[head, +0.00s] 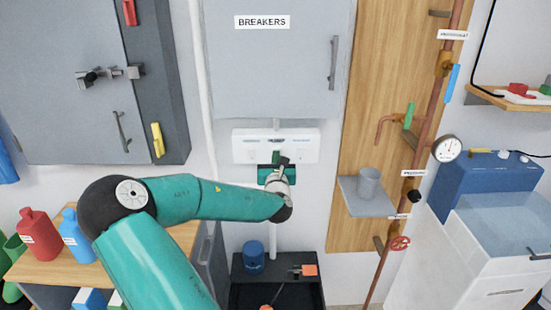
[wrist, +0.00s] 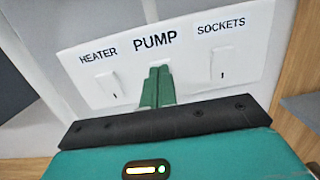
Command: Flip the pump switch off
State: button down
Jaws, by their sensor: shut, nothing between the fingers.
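A white switch panel (head: 243,153) is on the wall below the grey breaker box. In the wrist view the panel (wrist: 256,62) carries the labels HEATER, PUMP and SOCKETS. The heater switch (wrist: 107,86) and the sockets switch (wrist: 223,66) show at the left and right. My gripper (head: 277,154) is in front of the panel's middle. In the wrist view its green fingers (wrist: 155,72) are together and empty, just below the word PUMP. They hide the pump switch, so its position and any contact cannot be told.
The closed breaker box (head: 275,70) hangs above the panel. A wooden board (head: 355,110) with copper pipes and a shelf with a grey cup (head: 368,183) is to the right. A dark tray (head: 240,290) with a blue container (head: 253,257) lies below. A grey cabinet (head: 70,110) is at left.

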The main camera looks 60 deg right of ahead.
jog(key=shift+w, duration=0.1)
dwell(0.3)
jog(key=shift+d, duration=0.1)
jog(key=shift+d, duration=0.1)
dwell(0.5)
